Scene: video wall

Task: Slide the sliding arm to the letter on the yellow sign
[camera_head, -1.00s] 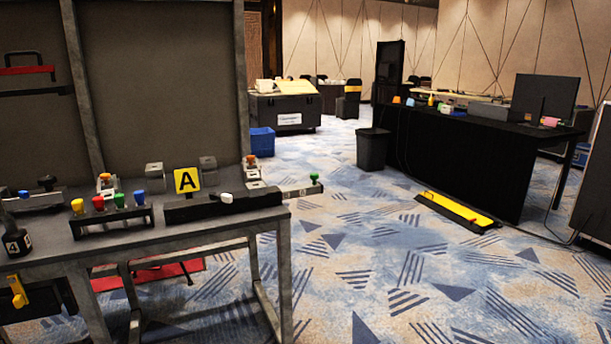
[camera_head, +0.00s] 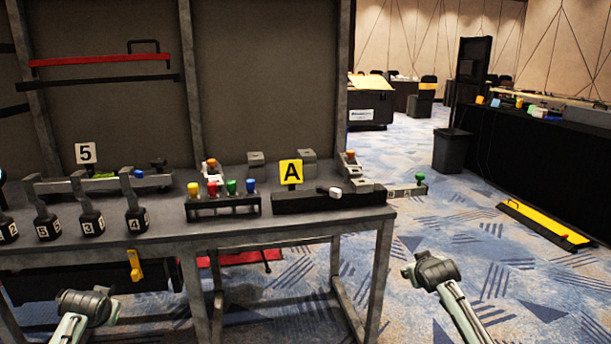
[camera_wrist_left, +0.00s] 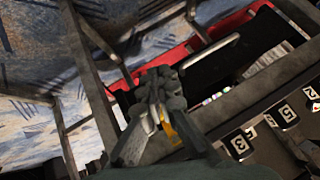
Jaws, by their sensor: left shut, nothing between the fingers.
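A yellow sign (camera_head: 290,173) with the letter A stands on the back of a long black slider block (camera_head: 315,201) on the bench. A white handle (camera_head: 335,191) sits on top of the block. The sliding arm (camera_head: 405,191), a flat bar with letters and a green knob, sticks out to the right past the bench edge. Its letters are too small to read surely. My left gripper (camera_head: 88,304) is low in front of the bench's left part; in the left wrist view it is shut and empty (camera_wrist_left: 160,82). My right gripper (camera_head: 435,270) is below and right of the bar, its fingers unclear.
A rack of coloured knobs (camera_head: 224,204) stands left of the block. A yellow handle (camera_head: 135,265) is under the front edge.

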